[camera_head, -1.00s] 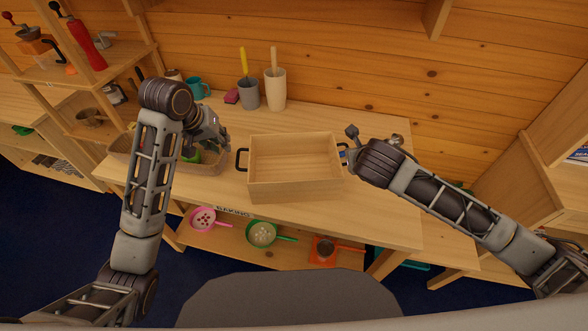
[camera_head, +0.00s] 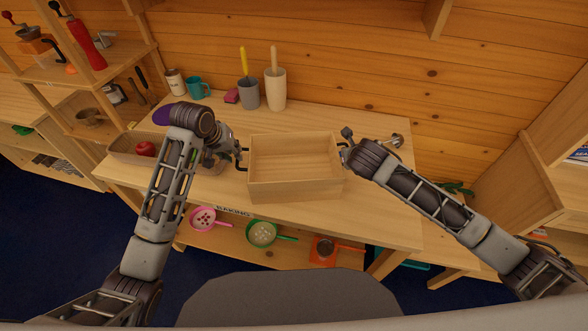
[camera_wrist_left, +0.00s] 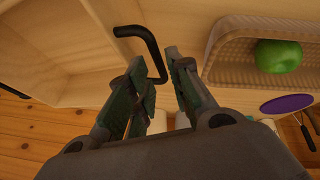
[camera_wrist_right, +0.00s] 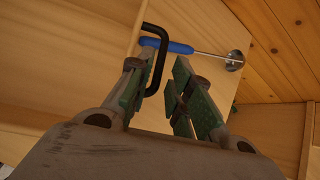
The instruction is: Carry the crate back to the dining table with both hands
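The empty, open-topped wooden crate (camera_head: 297,188) stands level on the light wooden counter (camera_head: 385,215). It has a black handle on each side. My left gripper (camera_head: 239,155) is at the crate's left handle. In the left wrist view its fingers (camera_wrist_left: 163,62) are apart, with the black handle (camera_wrist_left: 148,38) reaching between their tips. My right gripper (camera_head: 346,150) is at the right handle. In the right wrist view its fingers (camera_wrist_right: 163,66) are apart, and the black handle (camera_wrist_right: 163,42) hangs between them, close to the left finger.
A wicker basket (camera_head: 125,156) with a red apple (camera_head: 145,149) sits left of the crate, partly behind my left arm. A grey cup (camera_head: 248,95) and a cream crock (camera_head: 275,90) stand behind. A blue-handled utensil (camera_wrist_right: 172,46) lies beyond the right handle. Pans sit on the lower shelf.

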